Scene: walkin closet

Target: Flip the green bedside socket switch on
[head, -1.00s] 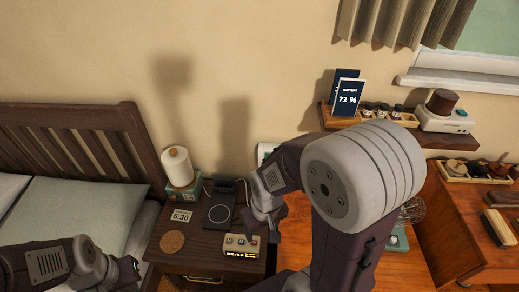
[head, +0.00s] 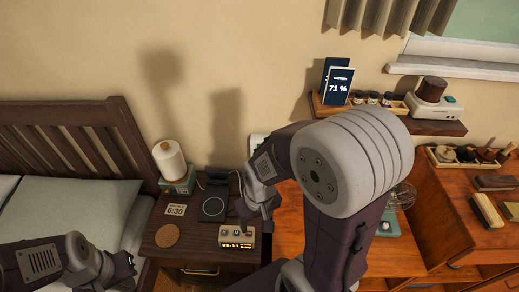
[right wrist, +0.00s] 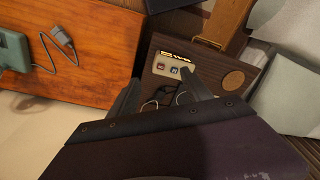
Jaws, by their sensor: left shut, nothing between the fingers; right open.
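A small beige box (head: 237,236) with a row of switches and a lit strip stands at the front right of the dark nightstand. In the right wrist view the same box (right wrist: 168,66) shows a red and a blue switch; I cannot make out a green one, and my finger covers part of it. My right gripper (head: 250,213) is open just behind and above the box; its fingers (right wrist: 160,96) show in the wrist view, and I cannot tell whether they touch it. My left gripper (head: 124,265) is shut and empty, left of the nightstand.
The nightstand (head: 190,245) also holds a clock (head: 175,210), a round coaster (head: 167,236), a charging pad (head: 213,207) and a lamp (head: 170,161). A pale wall plate (head: 257,142) is mostly hidden by my right arm. An orange-brown desk (head: 400,258) stands at right.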

